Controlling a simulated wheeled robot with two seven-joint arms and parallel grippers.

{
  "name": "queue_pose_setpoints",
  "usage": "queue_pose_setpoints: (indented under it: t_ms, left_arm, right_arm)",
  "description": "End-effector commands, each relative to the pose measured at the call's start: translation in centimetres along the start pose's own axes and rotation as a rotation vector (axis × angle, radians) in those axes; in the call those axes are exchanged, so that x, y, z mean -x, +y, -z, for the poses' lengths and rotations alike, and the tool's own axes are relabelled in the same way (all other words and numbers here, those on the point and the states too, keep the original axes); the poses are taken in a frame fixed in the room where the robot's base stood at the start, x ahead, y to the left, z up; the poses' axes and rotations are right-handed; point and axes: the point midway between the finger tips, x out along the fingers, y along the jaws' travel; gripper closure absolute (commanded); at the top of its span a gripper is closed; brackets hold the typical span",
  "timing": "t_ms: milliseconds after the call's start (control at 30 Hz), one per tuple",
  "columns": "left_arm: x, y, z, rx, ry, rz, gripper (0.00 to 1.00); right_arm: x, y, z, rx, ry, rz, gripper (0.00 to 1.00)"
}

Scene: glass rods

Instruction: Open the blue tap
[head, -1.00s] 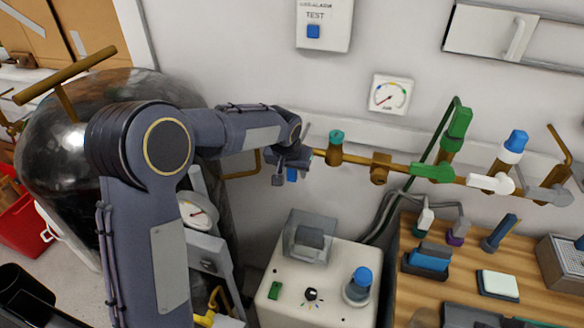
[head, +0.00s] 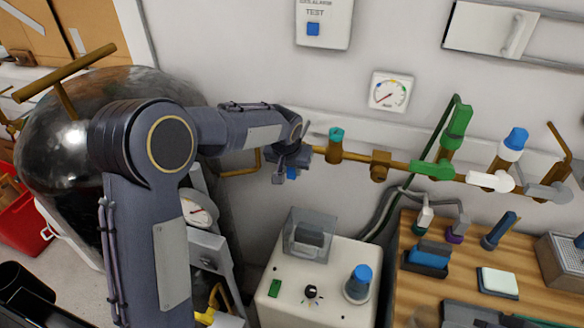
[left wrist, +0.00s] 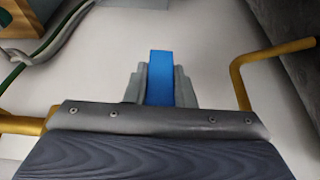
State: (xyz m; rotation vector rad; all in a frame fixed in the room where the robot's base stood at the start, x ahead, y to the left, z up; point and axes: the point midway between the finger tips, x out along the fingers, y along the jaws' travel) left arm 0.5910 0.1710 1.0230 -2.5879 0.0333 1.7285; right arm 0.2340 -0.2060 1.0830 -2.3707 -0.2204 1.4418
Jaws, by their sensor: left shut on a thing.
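My left gripper (head: 290,174) is at the left end of the brass pipe, beside the wall. In the left wrist view the left gripper (left wrist: 160,84) is shut on the blue tap handle (left wrist: 160,75), which sits between its two grey fingers. In the head view only a small blue piece of the tap (head: 292,172) shows below the gripper; the rest is hidden by the gripper and wrist. My right gripper is not in view.
The brass pipe (head: 350,159) runs right along the wall, with a teal-topped fitting (head: 336,136), a green valve (head: 433,170) and a white valve (head: 490,181). A pale box with a blue knob (head: 360,278) stands below. A dark glossy tank (head: 60,135) is at left.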

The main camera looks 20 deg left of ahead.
Motion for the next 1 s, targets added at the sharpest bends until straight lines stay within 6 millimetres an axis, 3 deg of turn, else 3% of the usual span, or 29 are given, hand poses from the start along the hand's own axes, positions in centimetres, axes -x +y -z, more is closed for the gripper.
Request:
queue_pose_setpoints:
  t_ms: [367,1000]
  left_arm:
    - [-0.2,-0.6,-0.1,-0.080,0.002,0.184,1.00]
    - [0.6,-2.5,0.3,-0.308,0.002,0.743,1.00]
  right_arm:
    - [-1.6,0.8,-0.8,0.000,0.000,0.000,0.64]
    - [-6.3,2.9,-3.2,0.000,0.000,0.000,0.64]
